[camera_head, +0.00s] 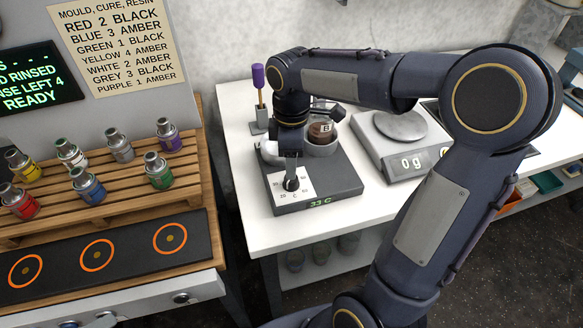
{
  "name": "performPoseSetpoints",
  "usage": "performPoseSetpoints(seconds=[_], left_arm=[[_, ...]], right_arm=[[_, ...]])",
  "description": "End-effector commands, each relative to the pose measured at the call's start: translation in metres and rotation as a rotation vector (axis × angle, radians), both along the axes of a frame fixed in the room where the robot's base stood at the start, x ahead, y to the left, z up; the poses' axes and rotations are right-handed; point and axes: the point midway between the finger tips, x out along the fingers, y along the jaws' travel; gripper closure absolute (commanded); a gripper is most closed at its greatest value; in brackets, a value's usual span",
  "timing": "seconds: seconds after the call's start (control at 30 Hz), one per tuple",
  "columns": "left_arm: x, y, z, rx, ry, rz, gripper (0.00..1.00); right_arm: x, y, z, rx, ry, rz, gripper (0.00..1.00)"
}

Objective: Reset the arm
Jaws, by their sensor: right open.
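My right arm comes in from the right and bends down over the white table. My right gripper (291,165) points down, open, directly above or around the dark knob (291,184) on the white dial plate of the grey heater (340,187). I cannot tell whether the fingers touch the knob. The heater's display reads 33 C. A dark amber jar marked B (321,132) sits in a round pot on the heater, partly hidden by my wrist. My left gripper is not in view.
A scale (400,150) reading 0 g stands to the right, partly behind my arm. A purple-handled tool (258,80) stands upright in a holder behind the heater. At left, a wooden rack (112,205) holds several coloured drums, with orange-ringed pads (97,254) in front.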

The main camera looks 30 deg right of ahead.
Motion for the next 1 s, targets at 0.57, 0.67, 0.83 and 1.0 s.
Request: performPoseSetpoints(seconds=[0.57, 0.67, 0.83, 1.0], left_arm=[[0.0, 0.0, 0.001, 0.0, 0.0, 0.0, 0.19], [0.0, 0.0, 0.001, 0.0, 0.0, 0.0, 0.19], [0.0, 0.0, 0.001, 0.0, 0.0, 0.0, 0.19], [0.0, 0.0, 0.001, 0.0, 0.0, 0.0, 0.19]], right_arm=[[0.001, 0.0, 0.025, 0.001, 0.001, 0.001, 0.47], [0.001, 0.0, 0.025, 0.001, 0.001, 0.001, 0.47], [-0.005, -0.001, 0.028, 0.007, -0.011, -0.025, 0.47], [-0.046, 0.001, 0.038, 0.077, -0.095, -0.245, 0.47]])
